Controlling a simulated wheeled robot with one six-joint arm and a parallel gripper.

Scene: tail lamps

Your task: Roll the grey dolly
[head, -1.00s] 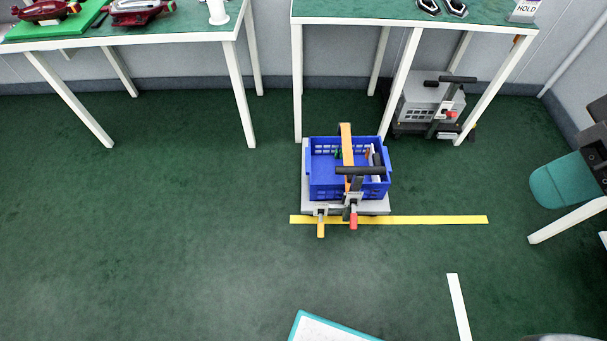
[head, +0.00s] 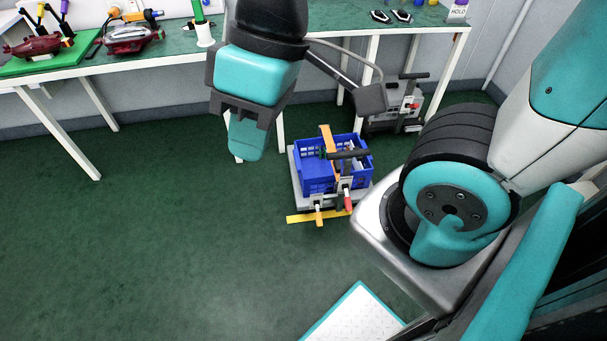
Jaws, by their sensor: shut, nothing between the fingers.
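The grey dolly (head: 297,196) stands on the green floor and carries a blue crate (head: 316,180). An upright with a black handle (head: 348,154) rises at its near side, with a red-tipped lever (head: 347,200) and a yellow-tipped lever (head: 319,216) low down. An orange bar (head: 327,142) lies across the crate. My gripper (head: 246,145) hangs to the left of the dolly and nearer the camera, pointing down, shut and empty. It looks apart from the dolly. My arm hides the floor right of the dolly.
A second dolly with a grey box (head: 391,105) stands under the right green-topped table (head: 340,16). The left table (head: 75,62) holds red model parts. The floor at left is open. A teal-edged white panel (head: 352,318) shows at the bottom.

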